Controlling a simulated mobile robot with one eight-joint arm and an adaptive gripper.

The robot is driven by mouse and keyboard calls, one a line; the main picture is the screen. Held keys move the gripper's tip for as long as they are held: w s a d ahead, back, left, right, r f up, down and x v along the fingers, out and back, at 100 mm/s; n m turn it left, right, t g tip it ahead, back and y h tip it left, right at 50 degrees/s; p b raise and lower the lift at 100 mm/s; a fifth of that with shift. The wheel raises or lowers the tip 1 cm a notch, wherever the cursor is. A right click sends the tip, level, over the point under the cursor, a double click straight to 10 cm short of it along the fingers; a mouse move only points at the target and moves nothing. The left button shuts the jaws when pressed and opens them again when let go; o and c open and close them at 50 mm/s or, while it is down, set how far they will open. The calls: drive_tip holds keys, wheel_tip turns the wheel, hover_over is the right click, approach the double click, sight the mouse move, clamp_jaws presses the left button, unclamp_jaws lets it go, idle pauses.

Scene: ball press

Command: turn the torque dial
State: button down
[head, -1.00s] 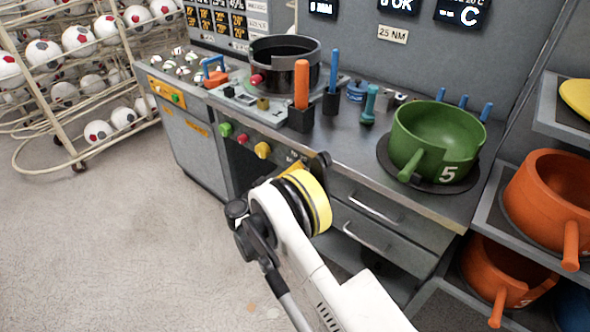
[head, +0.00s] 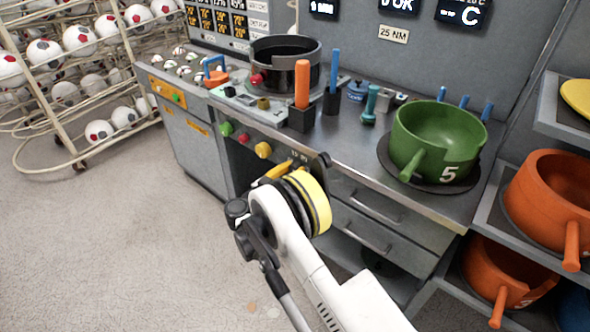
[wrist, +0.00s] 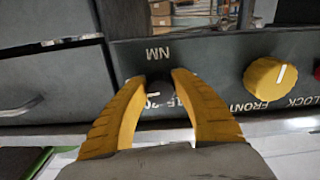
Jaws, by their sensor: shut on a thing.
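The torque dial (wrist: 160,87) is a small dark knob on the grey front panel, below an upside-down "NM" label in the wrist view. The two yellow fingers of my gripper (wrist: 158,80) are shut on it, one tip on each side. The fingers cover part of the scale markings around the dial. In the head view my gripper (head: 284,168) is at the bench's front panel, and the dial is hidden behind it.
A yellow FRONT knob (wrist: 270,83) sits beside the dial, with a red button at the wrist view's edge. On the bench stand an orange-handled tool (head: 302,84), a black ring pot (head: 285,65) and a green pot (head: 437,138). Drawers (head: 368,205) lie right of my gripper.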

drive_tip(key=shift+m, duration=0.6)
drive_tip(key=c, duration=1)
unclamp_jaws()
drive_tip(key=shift+c, duration=0.2)
drive_tip(key=v, duration=1.2)
